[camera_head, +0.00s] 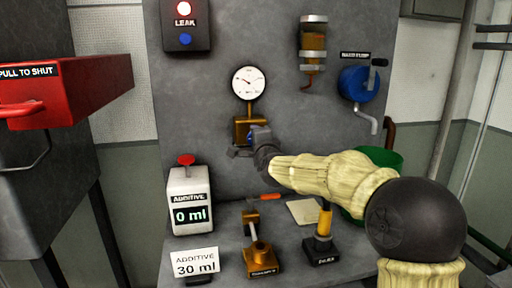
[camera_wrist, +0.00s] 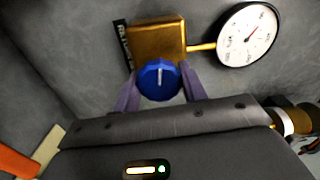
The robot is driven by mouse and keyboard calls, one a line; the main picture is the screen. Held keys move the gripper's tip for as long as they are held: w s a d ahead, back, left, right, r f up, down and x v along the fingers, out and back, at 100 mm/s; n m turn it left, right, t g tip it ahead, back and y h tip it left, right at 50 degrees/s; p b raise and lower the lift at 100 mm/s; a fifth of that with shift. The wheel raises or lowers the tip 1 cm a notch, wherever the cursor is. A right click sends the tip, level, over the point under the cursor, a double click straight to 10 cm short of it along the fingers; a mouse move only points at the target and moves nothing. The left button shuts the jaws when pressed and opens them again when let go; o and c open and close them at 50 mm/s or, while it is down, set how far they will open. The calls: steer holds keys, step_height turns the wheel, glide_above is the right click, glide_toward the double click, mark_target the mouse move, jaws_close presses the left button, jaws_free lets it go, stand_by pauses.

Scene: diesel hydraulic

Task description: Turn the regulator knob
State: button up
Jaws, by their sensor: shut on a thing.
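The regulator is a brass block (camera_head: 243,124) on the grey panel below a round white gauge (camera_head: 248,83). In the wrist view the blue round knob (camera_wrist: 160,80) with a pale pointer line sits on the front of the brass block (camera_wrist: 157,40). My gripper (camera_wrist: 160,90) has one purple-grey finger on each side of the knob and is shut on it. The pointer line stands close to upright in the wrist view. The gauge (camera_wrist: 248,34) shows there at the upper right, its needle pointing up and right. In the head view my gripper (camera_head: 250,142) mostly hides the knob.
A white additive dispenser (camera_head: 189,205) reading 0 ml stands at lower left, behind a "30 ml" card (camera_head: 195,262). A brass lever unit (camera_head: 262,258) and a yellow-handled lever (camera_head: 322,235) stand on the bench. A red pull-to-shut box (camera_head: 70,85) juts out at left. A blue hand pump (camera_head: 357,84) is at upper right.

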steer(key=shift+f+m+b, duration=0.2)
steer(key=shift+m+b, duration=0.5)
steer(key=shift+m, duration=0.5)
steer(key=o, duration=1)
steer(key=shift+r, duration=0.1)
steer(key=shift+b+v, duration=0.35)
steer(key=shift+v, duration=8.35)
steer(key=shift+w, duration=0.1)
